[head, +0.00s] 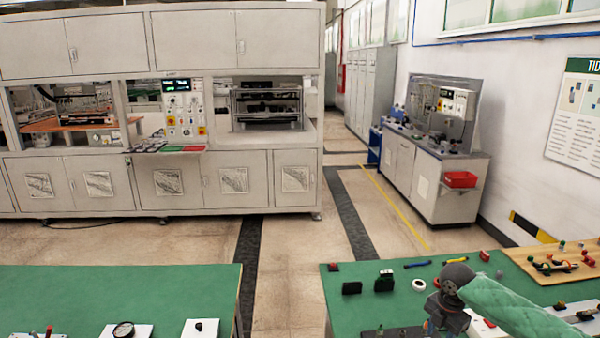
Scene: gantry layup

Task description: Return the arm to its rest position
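One of my arms (510,306), in a green quilted sleeve, comes in from the lower right over the right green-topped table. It ends in a dark grey wrist joint (456,277) above the table. A dark gripper body (446,314) hangs below the wrist, near small items on the table. Its fingertips are too small and mixed with the items to read. My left arm and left gripper are not in view.
The right green table (345,312) holds small black blocks (384,281), a tape roll (419,285) and a wooden board (560,262). The left green table (120,287) has a gauge plate (126,330). An aisle (290,280) lies between them. Grey machine cabinets (235,178) stand behind.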

